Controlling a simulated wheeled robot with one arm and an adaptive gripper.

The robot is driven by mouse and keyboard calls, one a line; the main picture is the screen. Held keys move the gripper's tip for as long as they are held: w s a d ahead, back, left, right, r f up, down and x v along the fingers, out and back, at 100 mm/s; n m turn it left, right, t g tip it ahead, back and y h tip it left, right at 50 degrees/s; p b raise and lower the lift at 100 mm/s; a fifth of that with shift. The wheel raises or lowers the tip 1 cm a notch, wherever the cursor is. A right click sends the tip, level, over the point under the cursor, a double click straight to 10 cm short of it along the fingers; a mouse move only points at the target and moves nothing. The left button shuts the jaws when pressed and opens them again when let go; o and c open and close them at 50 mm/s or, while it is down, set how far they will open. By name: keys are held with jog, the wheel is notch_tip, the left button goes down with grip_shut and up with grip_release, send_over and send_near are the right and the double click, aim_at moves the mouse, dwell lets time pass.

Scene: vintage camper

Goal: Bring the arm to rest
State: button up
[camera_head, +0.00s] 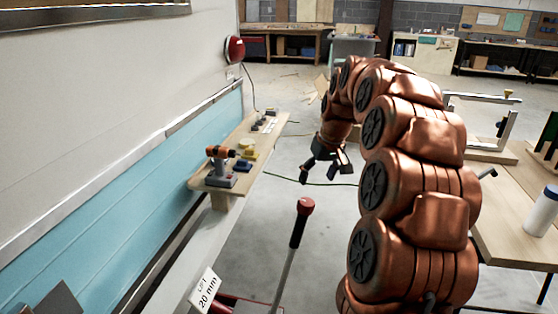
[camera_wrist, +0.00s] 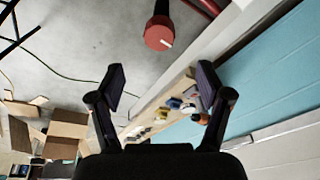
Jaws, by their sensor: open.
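My copper-coloured arm arches up and forward on the right side of the head view. My gripper (camera_head: 325,172) hangs from its end over the grey floor, to the right of the wall shelf. In the wrist view my gripper (camera_wrist: 163,90) shows two dark fingers spread wide apart. It is open and nothing is between the fingers. The shelf with its small items lies behind the fingers, some distance away.
A narrow wooden shelf (camera_head: 208,182) along the left wall bears an orange drill (camera_head: 221,160) and small items. A red-topped lever (camera_head: 305,207) stands in front. A wooden table (camera_head: 510,225) with a white bottle (camera_head: 541,212) is at right. Cardboard boxes (camera_wrist: 68,128) lie on the floor.

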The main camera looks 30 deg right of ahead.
dwell(0.4)
jog(key=s+a+f+n+g, duration=0.1)
jog(key=s+a, duration=0.5)
jog(key=a, duration=0.3)
jog(key=s+a+f+g, duration=0.1)
jog(key=s+a+g, duration=0.1)
jog(key=s+a, duration=0.5)
jog(key=s+a+f+g, duration=0.1)
jog(key=s+a+f, duration=0.15)
jog(key=s, duration=0.45)
jog(key=s+a+f+g, duration=0.1)
jog(key=s+a+f, duration=0.15)
jog(key=s, duration=0.45)
jog(key=s+a+f, duration=0.2)
jog(key=s+a, duration=0.2)
jog(key=s, duration=0.4)
notch_tip(320, 180, up, 14)
jog(key=p, duration=1.2)
jog(key=shift+w+d+f+h+p, duration=0.2)
jog(key=shift+w+h+p, duration=0.05)
jog(key=shift+h+p, duration=0.15)
